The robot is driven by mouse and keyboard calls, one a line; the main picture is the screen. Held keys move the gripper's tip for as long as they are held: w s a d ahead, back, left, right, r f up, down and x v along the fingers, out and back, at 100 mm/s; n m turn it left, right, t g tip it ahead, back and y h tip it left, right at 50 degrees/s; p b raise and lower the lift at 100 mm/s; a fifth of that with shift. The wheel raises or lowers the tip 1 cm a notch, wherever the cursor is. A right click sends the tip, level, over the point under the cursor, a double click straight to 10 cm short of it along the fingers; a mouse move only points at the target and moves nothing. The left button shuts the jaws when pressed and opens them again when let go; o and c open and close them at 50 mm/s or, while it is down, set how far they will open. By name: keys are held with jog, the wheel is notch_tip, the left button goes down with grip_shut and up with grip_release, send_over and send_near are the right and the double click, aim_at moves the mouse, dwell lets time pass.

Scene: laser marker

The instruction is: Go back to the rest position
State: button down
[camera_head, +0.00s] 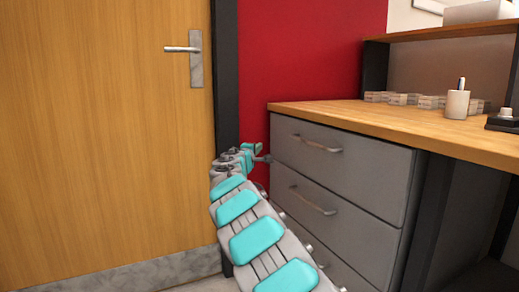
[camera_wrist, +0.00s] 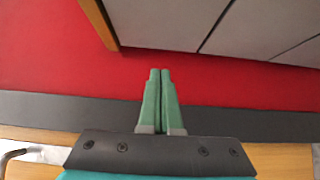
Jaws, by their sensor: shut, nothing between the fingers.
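My gripper (camera_wrist: 160,75) is in the lower middle of the wrist view, its two green fingers together with nothing between them. In the head view my arm reaches from the bottom centre toward the drawer unit. Its end, with the gripper (camera_head: 262,158), is near the left side of the unit's top drawer. Whether it touches the drawer unit I cannot tell.
A grey drawer unit (camera_head: 345,165) stands under a wooden desktop (camera_head: 400,118). On the desk are a white cup (camera_head: 457,104) and several small boxes (camera_head: 405,99). A wooden door (camera_head: 100,130) and a red wall (camera_head: 300,50) stand to the left and behind.

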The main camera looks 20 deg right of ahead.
jog(key=s+d+f+m+g, duration=0.1)
jog(key=s+d+m+g, duration=0.25)
jog(key=s, duration=0.95)
jog(key=s+d+f+m+g, duration=0.25)
jog(key=s+m+g, duration=0.25)
jog(key=s, duration=0.7)
jog(key=s+a+f+m+g+y, duration=0.15)
jog(key=s+f, duration=0.25)
jog(key=s, duration=0.5)
jog(key=s+a+f+g+y, duration=0.25)
jog(key=s+a+f, duration=0.35)
jog(key=s+a, duration=0.4)
jog(key=s+a+f+g+y, duration=0.1)
jog(key=s+a+f+y, duration=0.45)
jog(key=s, duration=0.75)
jog(key=s+a+f+g+y, duration=0.2)
jog(key=s+a+f, duration=0.5)
jog(key=s+a, duration=0.4)
notch_tip(320, 180, up, 13)
jog(key=p, duration=1.2)
jog(key=shift+w+f, duration=0.15)
jog(key=shift+w, duration=0.1)
jog(key=c, duration=1.6)
grip_release()
